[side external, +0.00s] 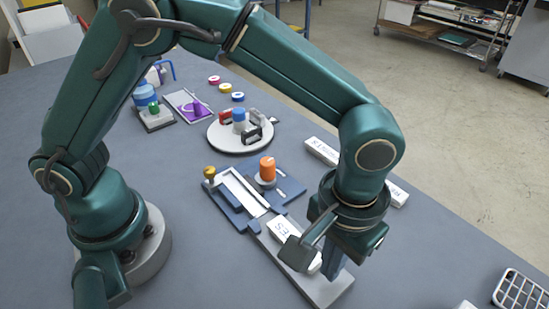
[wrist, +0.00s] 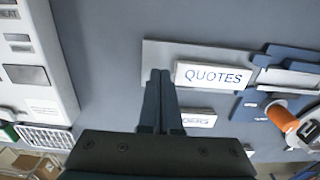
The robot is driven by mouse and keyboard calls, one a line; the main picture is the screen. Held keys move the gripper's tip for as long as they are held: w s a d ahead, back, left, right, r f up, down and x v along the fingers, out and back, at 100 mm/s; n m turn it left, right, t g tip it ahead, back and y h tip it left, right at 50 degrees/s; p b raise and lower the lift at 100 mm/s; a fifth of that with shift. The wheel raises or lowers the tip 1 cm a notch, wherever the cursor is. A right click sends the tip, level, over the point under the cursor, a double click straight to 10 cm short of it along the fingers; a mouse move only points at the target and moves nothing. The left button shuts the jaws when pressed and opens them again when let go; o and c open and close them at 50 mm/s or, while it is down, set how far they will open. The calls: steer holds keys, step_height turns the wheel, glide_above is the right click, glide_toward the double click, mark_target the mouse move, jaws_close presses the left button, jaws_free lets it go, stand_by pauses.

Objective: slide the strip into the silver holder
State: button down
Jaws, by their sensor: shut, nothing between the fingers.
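The white strip (wrist: 213,75), lettered QUOTES, lies flat on a grey plate (wrist: 156,50). In the side view the strip (side external: 284,228) is partly hidden by my gripper. A pale silver channel (side external: 243,194), which looks like the holder, sits on a blue fixture beyond the plate, roughly in line with the strip. It also shows at the right of the wrist view (wrist: 288,78). My gripper (wrist: 160,75) is shut and empty, with its fingertips over the plate just beside the strip's left end in the wrist view. I cannot tell whether they touch the strip.
An orange knob (side external: 267,168) and a brass knob (side external: 210,172) stand by the channel. Other white lettered strips (side external: 322,151) lie on the table behind. A round turntable (side external: 226,143) with clips is farther back. The table left of the plate is clear.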

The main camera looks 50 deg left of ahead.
mark_target(294, 230)
steer(key=shift+f, duration=1.1)
steer(key=shift+r, duration=0.75)
steer(key=shift+a, duration=0.1)
steer(key=shift+a, duration=1.15)
steer(key=shift+a, duration=1.25)
steer(key=shift+a, duration=0.1)
steer(key=shift+a, duration=1.15)
steer(key=shift+a, duration=0.1)
